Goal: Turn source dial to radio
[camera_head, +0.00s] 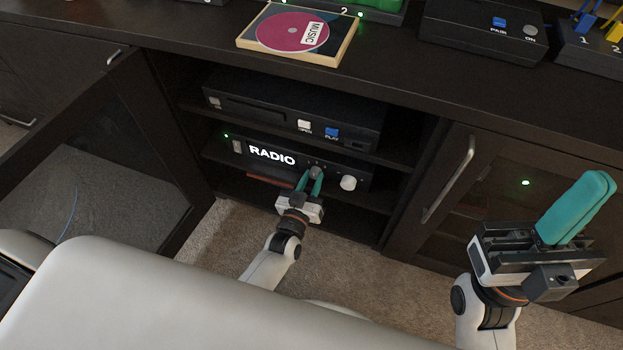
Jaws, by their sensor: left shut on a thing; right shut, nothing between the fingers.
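The black receiver (220,150) sits on a shelf inside the open cabinet, below a disc player. Its lit display (272,155) reads RADIO. My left gripper (312,176) is at the receiver's front with its teal fingers shut on the small grey source dial (316,172). The fingers partly cover the dial, so its pointer cannot be made out. A larger pale knob (348,183) is just to the right of the fingers, apart from them. My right gripper (585,205) is raised at the right, away from the receiver, its teal fingers together and empty.
The disc player (290,110) with OPEN and PLAY buttons is on the shelf above. A disc in a wooden tray (297,35) and a PAIR/ON box (485,30) rest on the cabinet top. A closed glass door with a handle (448,180) stands right of the shelves.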

